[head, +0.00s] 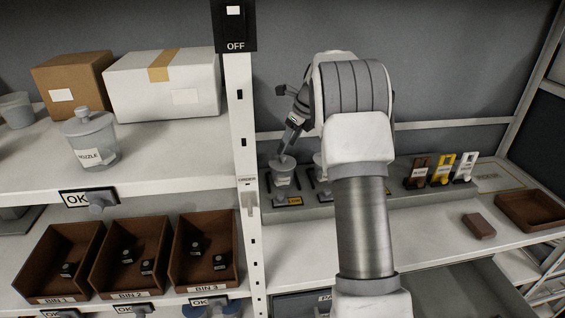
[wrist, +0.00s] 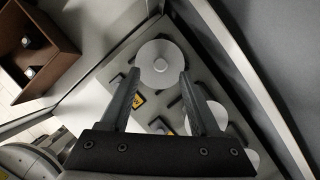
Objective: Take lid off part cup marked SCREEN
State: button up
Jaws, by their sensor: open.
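A grey lidded cup (head: 283,172) stands at the left of the back ledge, with a white label too small to read. Its round lid (wrist: 160,50) and small knob (wrist: 160,65) face me in the wrist view. My gripper (head: 288,150) is over this cup, pointing down. In the wrist view my gripper (wrist: 159,75) is open, one finger on each side of the lid's near part; I cannot tell whether they touch. A second cup (head: 320,170) beside it is mostly hidden by my arm. No SCREEN marking is readable.
A white post (head: 240,150) stands left of the cups. A lidded NOZZLE cup (head: 90,140) is on the left shelf, above bins. Coloured holders (head: 441,170) and a brown tray (head: 530,208) are right.

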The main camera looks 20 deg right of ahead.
aim_at(283, 155)
jog(key=shift+p+x, duration=0.4)
jog(key=shift+x, duration=1.9)
grip_shut()
